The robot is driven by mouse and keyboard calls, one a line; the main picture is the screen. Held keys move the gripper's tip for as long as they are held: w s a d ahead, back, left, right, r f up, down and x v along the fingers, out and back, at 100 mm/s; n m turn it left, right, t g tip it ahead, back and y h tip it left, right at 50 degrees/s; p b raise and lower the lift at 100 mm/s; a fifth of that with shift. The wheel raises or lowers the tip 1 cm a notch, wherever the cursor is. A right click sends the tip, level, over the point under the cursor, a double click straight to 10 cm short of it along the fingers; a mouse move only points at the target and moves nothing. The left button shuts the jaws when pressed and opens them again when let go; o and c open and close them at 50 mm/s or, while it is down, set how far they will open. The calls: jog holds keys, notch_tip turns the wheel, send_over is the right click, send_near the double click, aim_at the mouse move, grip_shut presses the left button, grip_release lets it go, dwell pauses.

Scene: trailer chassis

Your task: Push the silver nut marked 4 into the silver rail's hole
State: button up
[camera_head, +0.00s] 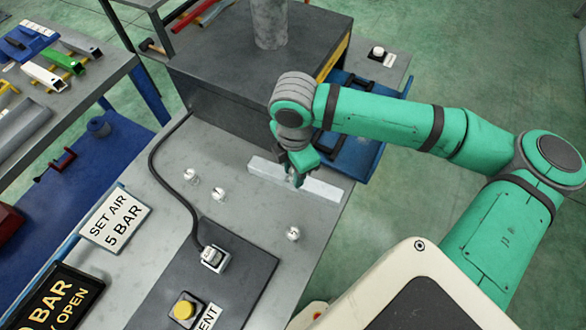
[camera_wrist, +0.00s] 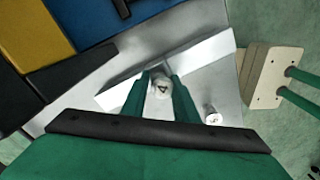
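The silver nut marked 4 (camera_wrist: 162,87) shows between my fingertips in the wrist view, its marked face toward the camera. My gripper (camera_wrist: 163,82) is shut on it; the gripper also shows in the head view (camera_head: 298,182), low at the silver rail. The silver rail (camera_wrist: 205,52) lies just beyond the nut in the wrist view. In the head view the rail (camera_head: 325,189) lies on the grey bench, its middle hidden by my gripper. The rail's hole is not visible, and I cannot tell whether the nut touches the rail.
Other silver nuts stand apart on the grey bench: two at left (camera_head: 190,175) (camera_head: 218,194) and one at front right (camera_head: 293,233). A dark box (camera_head: 235,75) stands behind the rail. A black cable (camera_head: 165,185) runs along the bench. Bench around the loose nuts is clear.

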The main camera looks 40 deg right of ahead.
jog(key=shift+o, duration=0.9)
jog(key=shift+s, duration=0.1)
jog(key=shift+d, duration=0.1)
jog(key=shift+r, duration=0.1)
